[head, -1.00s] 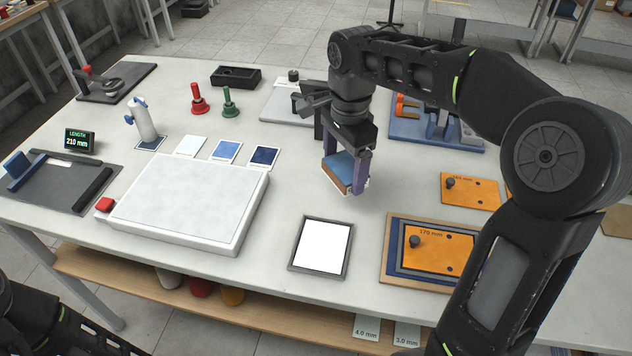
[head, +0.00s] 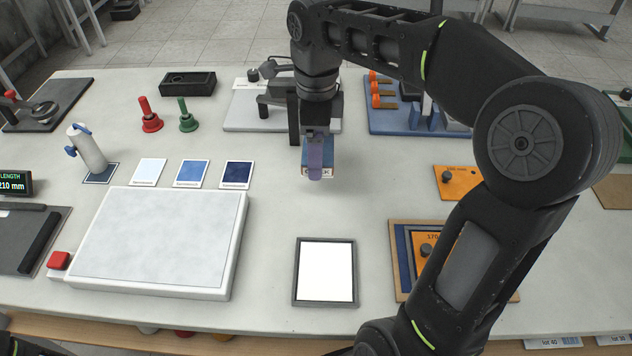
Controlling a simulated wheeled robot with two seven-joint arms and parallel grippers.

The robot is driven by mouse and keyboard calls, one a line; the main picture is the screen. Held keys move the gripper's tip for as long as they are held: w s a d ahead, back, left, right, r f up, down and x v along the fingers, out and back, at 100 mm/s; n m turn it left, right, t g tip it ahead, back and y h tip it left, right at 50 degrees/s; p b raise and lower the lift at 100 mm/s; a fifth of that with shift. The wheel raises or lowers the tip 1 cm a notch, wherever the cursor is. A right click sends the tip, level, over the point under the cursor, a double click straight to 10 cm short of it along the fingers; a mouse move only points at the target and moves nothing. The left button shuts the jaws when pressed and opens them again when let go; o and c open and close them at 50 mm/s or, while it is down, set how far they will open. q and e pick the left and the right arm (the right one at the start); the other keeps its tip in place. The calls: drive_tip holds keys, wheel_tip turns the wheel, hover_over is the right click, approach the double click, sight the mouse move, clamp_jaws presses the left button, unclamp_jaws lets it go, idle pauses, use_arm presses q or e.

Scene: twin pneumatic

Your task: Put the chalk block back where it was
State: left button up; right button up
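The chalk block (head: 336,160) is a small box with blue sides and a pale, lettered front edge of which "CK" or similar shows. My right gripper (head: 319,160) is shut on it, with a purple finger across its near face. It appears held a little above the white table, right of the dark blue sample card; the exact gap is hard to tell. My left gripper is not in view.
A white-filled framed plate (head: 325,272) lies in front of the block. A large white slab (head: 165,240) is at left. Red (head: 150,118) and green (head: 187,118) handled tools stand behind. A blue rack (head: 400,120) and orange plates (head: 457,181) are at right. Table around the block is clear.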

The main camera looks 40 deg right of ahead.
hover_over(316, 190)
drive_tip(key=shift+f, duration=2.3)
drive_tip(key=shift+f, duration=1.85)
drive_tip(key=shift+f, duration=0.15)
drive_tip(key=o, duration=1.4)
drive_tip(key=shift+r, duration=3.9)
